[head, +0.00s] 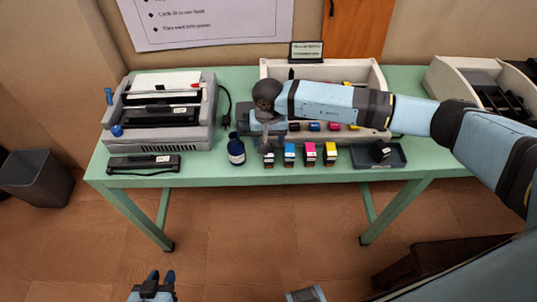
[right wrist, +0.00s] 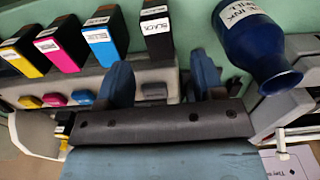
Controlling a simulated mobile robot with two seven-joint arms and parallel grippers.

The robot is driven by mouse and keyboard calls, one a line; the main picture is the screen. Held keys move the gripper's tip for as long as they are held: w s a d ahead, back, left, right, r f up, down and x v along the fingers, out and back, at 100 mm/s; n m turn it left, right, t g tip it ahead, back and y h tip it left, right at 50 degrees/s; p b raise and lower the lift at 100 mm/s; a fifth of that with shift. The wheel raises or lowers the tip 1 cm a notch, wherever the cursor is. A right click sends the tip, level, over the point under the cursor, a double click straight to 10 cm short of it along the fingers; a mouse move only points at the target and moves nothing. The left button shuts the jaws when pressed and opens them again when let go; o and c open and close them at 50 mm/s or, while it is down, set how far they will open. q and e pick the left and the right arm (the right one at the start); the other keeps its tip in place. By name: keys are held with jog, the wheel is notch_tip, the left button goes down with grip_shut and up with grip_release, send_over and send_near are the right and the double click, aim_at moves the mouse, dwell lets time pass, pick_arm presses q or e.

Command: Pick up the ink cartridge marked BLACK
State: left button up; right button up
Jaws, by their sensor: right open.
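The ink cartridge marked BLACK (right wrist: 157,32) stands upright on the table, with its label readable in the right wrist view. In the head view this black cartridge (head: 269,160) is the leftmost of the row, partly under my right gripper. My right gripper (head: 268,138) points down above it from behind. In the right wrist view its two blue fingers (right wrist: 161,75) are spread apart with nothing between them, and the cartridge lies just beyond their gap. My left gripper (head: 160,280) is at the bottom edge of the head view, away from the table, fingers apart and empty.
Cyan (head: 290,154), magenta (head: 310,153) and yellow (head: 330,153) cartridges stand right of the black one. A dark blue ink bottle (head: 236,152) stands close on its left. The printer (head: 379,84) is behind. A tray (head: 400,160) holding a black block lies to the right.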

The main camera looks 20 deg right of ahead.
aim_at(269, 156)
notch_tip(269, 156, down, 5)
jog(key=shift+w+r+p, duration=0.1)
jog(key=shift+w+p, duration=0.05)
jog(key=shift+p, duration=0.25)
jog(key=c, duration=1)
jog(key=shift+r, duration=0.1)
